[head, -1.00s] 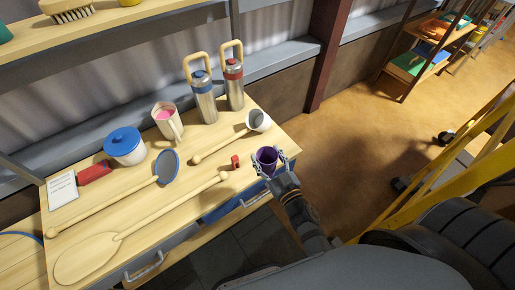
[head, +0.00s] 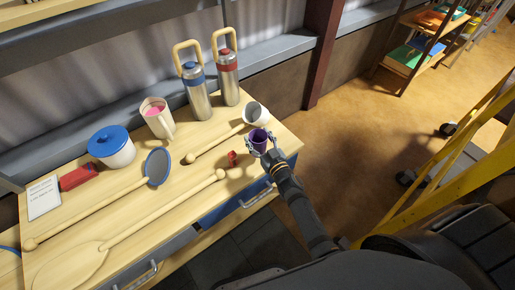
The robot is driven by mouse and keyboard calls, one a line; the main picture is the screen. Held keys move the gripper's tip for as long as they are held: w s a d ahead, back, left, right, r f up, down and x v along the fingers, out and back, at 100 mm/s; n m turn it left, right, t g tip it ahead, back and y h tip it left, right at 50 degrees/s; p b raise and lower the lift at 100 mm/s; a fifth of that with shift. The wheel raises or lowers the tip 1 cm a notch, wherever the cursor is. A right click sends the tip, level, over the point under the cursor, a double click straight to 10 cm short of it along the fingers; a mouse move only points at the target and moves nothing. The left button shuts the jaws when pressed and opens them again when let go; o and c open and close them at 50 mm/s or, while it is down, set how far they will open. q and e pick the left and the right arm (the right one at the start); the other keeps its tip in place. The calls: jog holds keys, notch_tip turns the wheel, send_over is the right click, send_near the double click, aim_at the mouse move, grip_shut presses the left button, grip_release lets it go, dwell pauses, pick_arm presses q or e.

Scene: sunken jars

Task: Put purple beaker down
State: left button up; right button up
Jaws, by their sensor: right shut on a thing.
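The purple beaker (head: 259,137) is in the head view, near the right end of the wooden table (head: 215,135). My right gripper (head: 262,146) is shut on it and holds it upright. The beaker is over or at the table's right front part, just in front of the white cup. I cannot tell whether its bottom touches the table, as the gripper hides it. My left gripper is not in the head view.
Two flasks (head: 226,80) (head: 195,90), a pink-filled mug (head: 157,120), a blue-lidded pot (head: 112,148) and wooden paddles (head: 70,268) crowd the rest.

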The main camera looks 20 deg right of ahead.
aim_at(256, 140)
jog(key=shift+w+f, duration=0.2)
jog(key=shift+w+f+b, duration=0.15)
jog(key=shift+f+b, duration=0.1)
jog(key=shift+b, duration=0.05)
jog(key=f+b, duration=0.1)
jog(key=f, duration=0.1)
jog(key=f+b, duration=0.1)
jog(key=shift+w+f+b, duration=0.25)
jog(key=shift+f+b, duration=0.1)
jog(key=shift+r, duration=0.2)
jog(key=shift+f, duration=0.25)
jog(key=o, duration=1.3)
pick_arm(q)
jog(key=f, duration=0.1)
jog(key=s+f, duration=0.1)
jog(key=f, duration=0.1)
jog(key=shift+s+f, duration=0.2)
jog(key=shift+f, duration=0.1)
pick_arm(e)
jog(key=shift+r, duration=0.1)
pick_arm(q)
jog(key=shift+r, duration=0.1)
pick_arm(e)
jog(key=shift+r, duration=0.1)
